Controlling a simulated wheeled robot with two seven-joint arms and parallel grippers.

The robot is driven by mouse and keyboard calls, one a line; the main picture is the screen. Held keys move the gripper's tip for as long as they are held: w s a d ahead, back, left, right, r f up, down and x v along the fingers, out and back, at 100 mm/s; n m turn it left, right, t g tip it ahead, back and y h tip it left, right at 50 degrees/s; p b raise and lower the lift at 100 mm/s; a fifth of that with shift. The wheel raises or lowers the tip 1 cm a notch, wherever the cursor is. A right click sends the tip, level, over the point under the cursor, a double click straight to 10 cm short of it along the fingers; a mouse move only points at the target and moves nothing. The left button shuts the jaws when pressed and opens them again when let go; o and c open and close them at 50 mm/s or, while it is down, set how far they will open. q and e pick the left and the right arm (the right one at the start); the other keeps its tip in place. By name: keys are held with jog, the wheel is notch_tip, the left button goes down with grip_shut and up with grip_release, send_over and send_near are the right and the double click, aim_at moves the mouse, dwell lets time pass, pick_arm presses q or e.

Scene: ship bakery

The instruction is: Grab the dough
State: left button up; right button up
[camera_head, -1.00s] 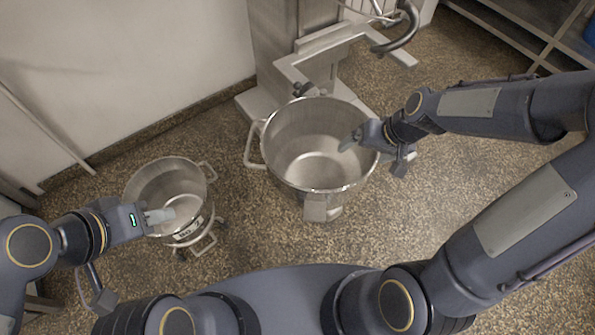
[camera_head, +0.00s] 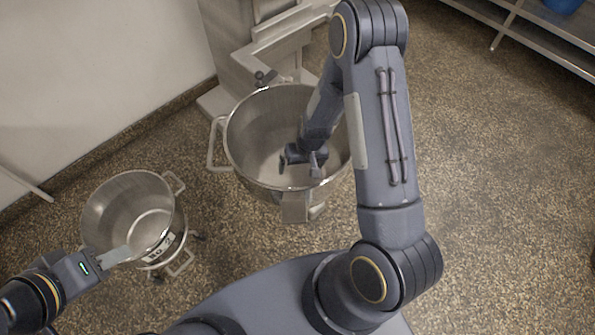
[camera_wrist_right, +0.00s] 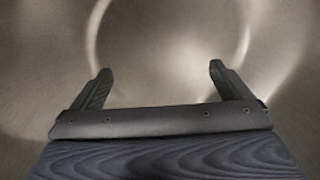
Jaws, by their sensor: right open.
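No dough shows in any view. The large steel mixing bowl (camera_head: 250,140) stands in front of the mixer, and the part of its inside that shows is bare metal. My right gripper (camera_head: 300,167) is inside the outline of the large bowl, pointing down, near its front wall. In the right wrist view, my right gripper (camera_wrist_right: 160,70) is open and empty over bare, shiny metal. The small steel bowl (camera_head: 102,212) stands at the left and looks empty. My left gripper (camera_head: 118,256) is at its near rim; its finger gap cannot be made out.
The mixer's column (camera_head: 235,50) and bowl support stand behind the large bowl. A wall (camera_head: 90,70) is at the back left. A metal shelf (camera_head: 535,30) with a blue object (camera_head: 563,4) is at the upper right. The speckled floor on the right is clear.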

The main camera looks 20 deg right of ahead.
aim_at(300, 166)
jog(key=f, duration=0.3)
jog(key=shift+w+a+f+b, duration=0.2)
jog(key=shift+w+b, duration=0.1)
jog(key=shift+w, duration=0.1)
jog(key=shift+r, duration=0.1)
jog(key=c, duration=1.7)
